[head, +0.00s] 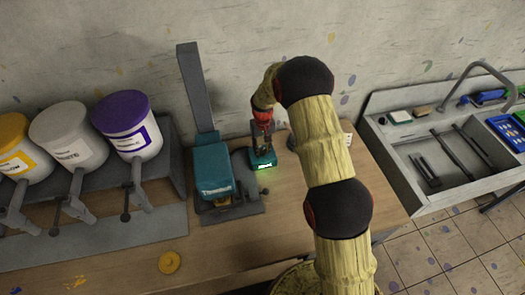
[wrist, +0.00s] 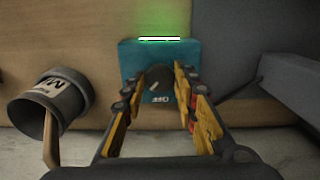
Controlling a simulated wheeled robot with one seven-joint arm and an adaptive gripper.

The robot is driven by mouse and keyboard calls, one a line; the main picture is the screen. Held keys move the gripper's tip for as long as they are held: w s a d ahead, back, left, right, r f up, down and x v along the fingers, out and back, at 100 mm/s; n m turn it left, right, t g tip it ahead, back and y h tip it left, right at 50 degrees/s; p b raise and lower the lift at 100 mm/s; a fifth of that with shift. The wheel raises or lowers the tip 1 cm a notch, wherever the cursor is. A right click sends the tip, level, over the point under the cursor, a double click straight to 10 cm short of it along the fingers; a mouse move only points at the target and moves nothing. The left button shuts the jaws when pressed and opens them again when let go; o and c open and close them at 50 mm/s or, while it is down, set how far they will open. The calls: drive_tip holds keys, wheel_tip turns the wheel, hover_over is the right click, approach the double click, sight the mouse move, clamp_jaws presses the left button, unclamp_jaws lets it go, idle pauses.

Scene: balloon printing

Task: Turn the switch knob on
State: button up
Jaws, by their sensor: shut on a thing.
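The switch is a small teal box (head: 262,163) on the wooden table, with a lit green display on its front edge in the head view. In the wrist view the teal box (wrist: 129,58) shows a dark round knob (wrist: 158,76) with a pale mark, and the word OFF on the near side. My gripper (head: 262,143) points down over the box. In the wrist view its yellow-and-black fingers (wrist: 158,88) stand on either side of the knob and are shut on it. The knob is hidden behind my gripper in the head view.
A teal-and-grey machine (head: 212,172) with a tall grey post stands just left of the box. A dark cup (wrist: 50,100) with a wooden stick is close by. Paint tubs (head: 130,125) stand at left, a sink (head: 440,150) at right. A yellow ring (head: 169,262) lies on the table.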

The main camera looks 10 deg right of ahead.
sight(262, 151)
drive_tip(key=shift+m+b, duration=0.4)
drive_tip(key=shift+m, duration=1.2)
drive_tip(key=o, duration=1.1)
drive_tip(key=shift+o, duration=0.2)
wheel_tip(262, 151, up, 12)
